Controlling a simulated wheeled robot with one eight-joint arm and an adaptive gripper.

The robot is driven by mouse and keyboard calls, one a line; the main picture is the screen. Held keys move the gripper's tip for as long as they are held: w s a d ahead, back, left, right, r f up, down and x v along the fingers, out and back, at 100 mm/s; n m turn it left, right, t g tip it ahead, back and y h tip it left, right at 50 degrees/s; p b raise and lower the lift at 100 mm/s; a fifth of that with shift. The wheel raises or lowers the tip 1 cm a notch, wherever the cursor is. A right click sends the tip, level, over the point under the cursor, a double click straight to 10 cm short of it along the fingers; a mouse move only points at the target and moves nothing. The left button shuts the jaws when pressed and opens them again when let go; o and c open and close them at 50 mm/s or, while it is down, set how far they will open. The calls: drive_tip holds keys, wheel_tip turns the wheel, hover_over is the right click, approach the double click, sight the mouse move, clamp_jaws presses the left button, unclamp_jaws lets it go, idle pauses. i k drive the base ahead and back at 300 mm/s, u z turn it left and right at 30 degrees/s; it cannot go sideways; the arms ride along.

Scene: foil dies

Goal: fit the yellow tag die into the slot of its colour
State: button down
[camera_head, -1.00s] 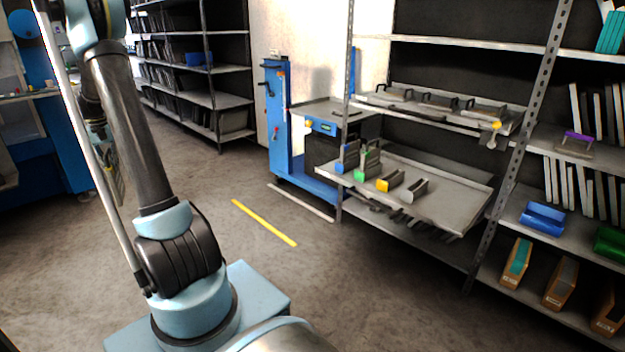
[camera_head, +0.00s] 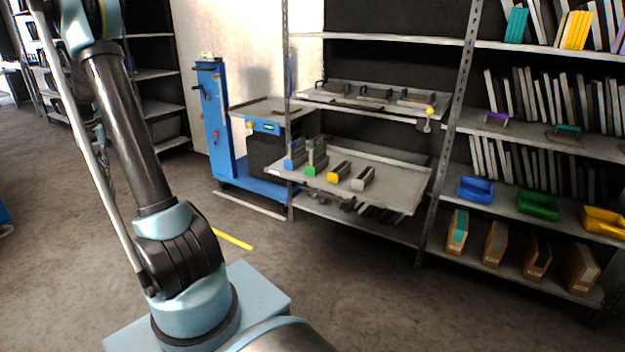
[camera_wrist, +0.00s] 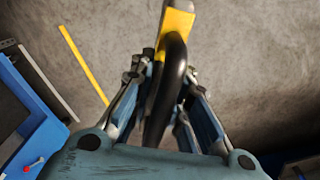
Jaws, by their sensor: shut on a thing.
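The yellow tag die (camera_wrist: 177,22) shows in the wrist view with its black curved handle (camera_wrist: 172,75). My gripper (camera_wrist: 163,82) is shut on the handle, above the floor. Its fingers lie on both sides of it, and the die's lower parts are partly hidden. In the head view, the yellow-fronted slot (camera_head: 336,175) stands on the sloping grey tray, between the green and the pale grey ones, and looks empty. The gripper is far from it, and I cannot make it out clearly in the head view.
The blue slot (camera_head: 291,162) and green slot (camera_head: 311,168) hold taller pieces; the pale grey slot (camera_head: 361,182) stands right. They share the tray (camera_head: 402,190). A shelf with handled dies is above. A blue trolley (camera_head: 211,125) stands left, bins (camera_head: 475,190) right. The floor between is clear.

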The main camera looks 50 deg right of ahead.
sight(341, 177)
drive_tip(key=z, duration=1.9)
drive_tip(key=i, duration=0.45)
drive_tip(key=z, duration=0.1)
